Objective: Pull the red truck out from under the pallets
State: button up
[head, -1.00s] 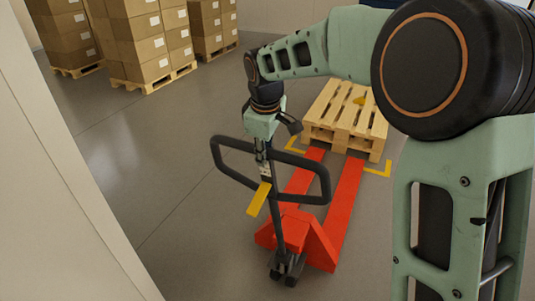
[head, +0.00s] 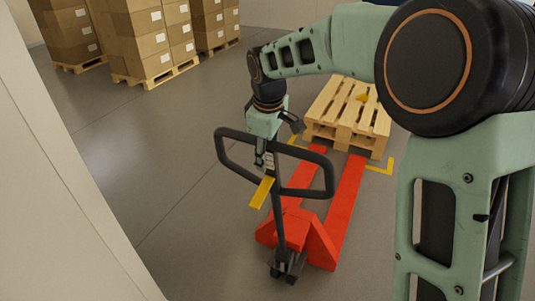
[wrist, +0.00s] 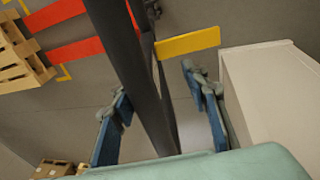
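The red truck (head: 300,229) stands on the floor with its two forks pointing away toward the stacked wooden pallets (head: 346,112). The forks reach the near side of the stack; their far ends are hidden there. In the wrist view the forks (wrist: 72,50) run to the pallets (wrist: 20,62) at left. My gripper (head: 265,158) is at the loop's upper bar. In the wrist view its blue-padded fingers (wrist: 158,118) are apart, with the dark handle between them and gaps visible.
Yellow floor marks (head: 382,167) lie beside the pallets. Stacks of cartons (head: 143,40) on pallets stand at the back left. A pale wall or cabinet (head: 55,170) fills the left edge. The grey floor between it and the truck is clear.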

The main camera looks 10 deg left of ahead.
jog(key=shift+a+r, duration=0.15)
jog(key=shift+r, duration=0.05)
